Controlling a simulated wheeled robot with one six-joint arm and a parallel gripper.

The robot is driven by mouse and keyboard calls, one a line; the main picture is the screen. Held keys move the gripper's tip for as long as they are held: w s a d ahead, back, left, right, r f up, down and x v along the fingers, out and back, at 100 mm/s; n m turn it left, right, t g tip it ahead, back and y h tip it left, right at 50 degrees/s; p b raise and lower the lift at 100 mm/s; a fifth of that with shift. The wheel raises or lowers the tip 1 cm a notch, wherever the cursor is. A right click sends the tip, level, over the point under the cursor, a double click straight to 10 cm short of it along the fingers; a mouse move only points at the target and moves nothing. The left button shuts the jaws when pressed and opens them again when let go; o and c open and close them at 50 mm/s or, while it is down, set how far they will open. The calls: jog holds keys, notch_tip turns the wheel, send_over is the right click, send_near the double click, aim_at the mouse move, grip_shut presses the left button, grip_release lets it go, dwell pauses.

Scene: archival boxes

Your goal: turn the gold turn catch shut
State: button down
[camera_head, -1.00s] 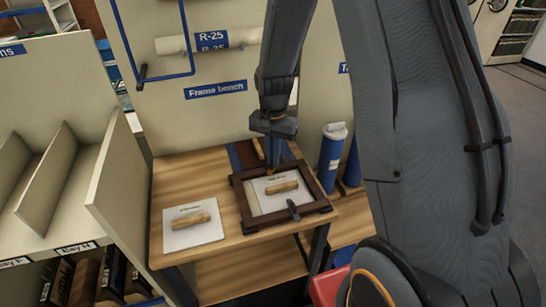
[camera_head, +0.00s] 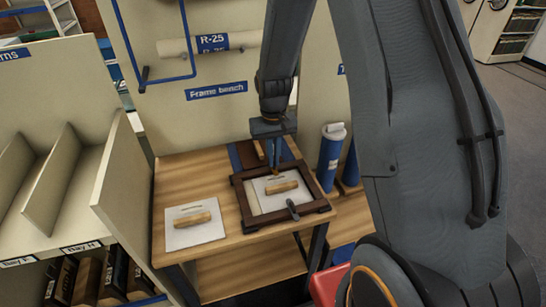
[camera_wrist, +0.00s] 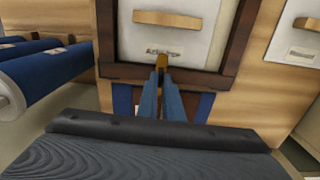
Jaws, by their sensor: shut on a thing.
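The gold turn catch (camera_wrist: 161,62) shows in the wrist view at the middle of one side of the dark wooden frame (camera_wrist: 115,71). It lies at the frame's inner edge, against the white labelled panel (camera_wrist: 140,45). My gripper (camera_wrist: 161,76) is shut on the catch, its blue fingers hiding part of it. In the head view my gripper (camera_head: 275,168) reaches down to the far side of the frame (camera_head: 243,208) on the bench. The catch is mostly hidden there, so its exact angle is hard to tell.
A dark catch (camera_head: 292,210) sits on the frame's near side. A wooden handle (camera_head: 281,187) stands on the panel. A white board with a handle (camera_head: 194,236) lies to the left on the wooden bench (camera_head: 200,172). Blue tubes (camera_head: 330,160) stand at right.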

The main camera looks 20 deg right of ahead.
jog(key=shift+w+r+n, duration=0.1)
jog(key=shift+n, duration=0.2)
jog(key=c, duration=1.9)
grip_release()
jog(key=shift+r+b, duration=0.85)
jog(key=shift+r, duration=3)
jog(key=shift+t, duration=0.6)
jog(key=s, duration=0.6)
jog(key=s+r, duration=0.1)
jog(key=s, duration=0.5)
jog(key=s+r, duration=0.1)
jog(key=s, duration=0.5)
jog(key=shift+a+r, duration=0.25)
jog(key=shift+a, duration=0.1)
